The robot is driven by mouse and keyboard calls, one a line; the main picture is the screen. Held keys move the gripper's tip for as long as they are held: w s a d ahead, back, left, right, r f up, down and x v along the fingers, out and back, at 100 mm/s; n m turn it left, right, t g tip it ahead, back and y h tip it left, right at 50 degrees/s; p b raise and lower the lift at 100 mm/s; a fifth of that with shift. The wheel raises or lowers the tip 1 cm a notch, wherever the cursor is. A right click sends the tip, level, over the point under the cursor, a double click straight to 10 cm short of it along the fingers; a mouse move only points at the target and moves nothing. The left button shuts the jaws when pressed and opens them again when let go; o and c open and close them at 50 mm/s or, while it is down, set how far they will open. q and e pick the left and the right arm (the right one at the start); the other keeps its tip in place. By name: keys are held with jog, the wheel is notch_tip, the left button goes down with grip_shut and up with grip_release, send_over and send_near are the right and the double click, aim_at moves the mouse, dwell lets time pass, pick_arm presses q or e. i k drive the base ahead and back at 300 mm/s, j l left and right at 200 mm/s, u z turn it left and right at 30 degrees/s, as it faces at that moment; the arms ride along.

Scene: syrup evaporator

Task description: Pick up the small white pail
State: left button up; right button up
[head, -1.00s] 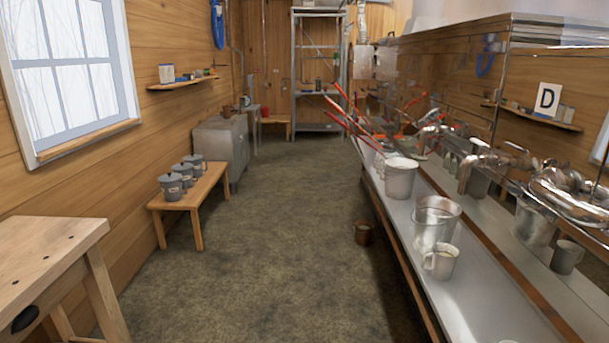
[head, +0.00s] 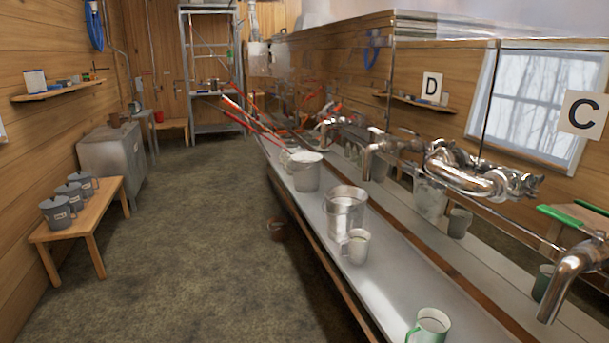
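A white pail (head: 307,174) stands upright on the long metal ledge beside the evaporator, right of the picture's middle in the head view. In front of it on the same ledge stands a shiny steel pail (head: 344,211). Nearer still is a small white mug-like vessel with a side handle (head: 356,247). I cannot tell for certain which of the white vessels is the small white pail. Neither of my grippers shows in the head view.
The metal ledge (head: 385,285) runs along the mirror-like evaporator, with steel pipes above it. A green-handled mug (head: 428,326) stands at its near end. Red rods (head: 250,118) stick out over the aisle.

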aim_at(306, 166)
jog(key=i+j+z, duration=0.25)
jog(key=i, duration=0.3)
jog(key=i+j+z, duration=0.2)
jog(key=i+j, duration=0.35)
